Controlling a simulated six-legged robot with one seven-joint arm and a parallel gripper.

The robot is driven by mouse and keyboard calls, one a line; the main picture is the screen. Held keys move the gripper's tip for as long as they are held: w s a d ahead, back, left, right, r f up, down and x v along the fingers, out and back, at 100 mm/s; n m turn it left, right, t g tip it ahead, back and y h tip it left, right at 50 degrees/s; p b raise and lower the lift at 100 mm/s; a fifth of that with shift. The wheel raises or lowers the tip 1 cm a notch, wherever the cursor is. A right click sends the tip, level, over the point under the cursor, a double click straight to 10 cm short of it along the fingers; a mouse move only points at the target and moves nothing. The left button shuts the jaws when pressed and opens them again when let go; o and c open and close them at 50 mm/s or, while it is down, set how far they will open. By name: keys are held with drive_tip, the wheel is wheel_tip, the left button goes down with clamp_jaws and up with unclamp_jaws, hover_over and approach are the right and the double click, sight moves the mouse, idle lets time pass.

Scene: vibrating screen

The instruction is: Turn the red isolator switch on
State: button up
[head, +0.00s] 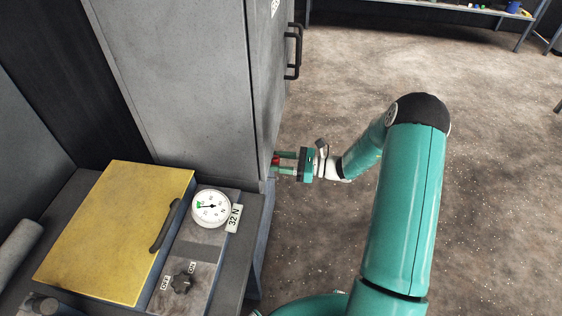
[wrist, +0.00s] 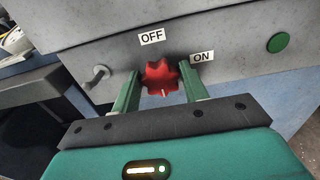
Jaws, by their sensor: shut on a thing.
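The red isolator switch (wrist: 160,77) is a lobed knob on a grey panel, between the two green fingers of my gripper (wrist: 162,88) in the wrist view. A white mark on the knob shows at its lower edge. The OFF label (wrist: 151,37) is above the knob and the ON label (wrist: 202,57) is to its upper right. In the head view my gripper (head: 284,162) reaches the side of the grey cabinet (head: 190,80), shut on the red knob, of which only a little shows.
A bench with a yellow lid (head: 115,230), a dial gauge (head: 211,208) and a black knob (head: 182,282) stands at the lower left. A green button (wrist: 278,43) and a grey lever (wrist: 97,76) flank the switch. The floor to the right is open.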

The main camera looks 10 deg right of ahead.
drive_tip(key=m, duration=0.4)
drive_tip(key=shift+m, duration=0.4)
drive_tip(key=m, duration=0.4)
drive_tip(key=shift+w, duration=0.1)
drive_tip(key=m, duration=0.5)
drive_tip(key=shift+d+f, duration=0.1)
drive_tip(key=shift+f, duration=0.05)
drive_tip(key=shift+m, duration=2)
drive_tip(key=o, duration=1)
drive_tip(key=shift+d, duration=0.1)
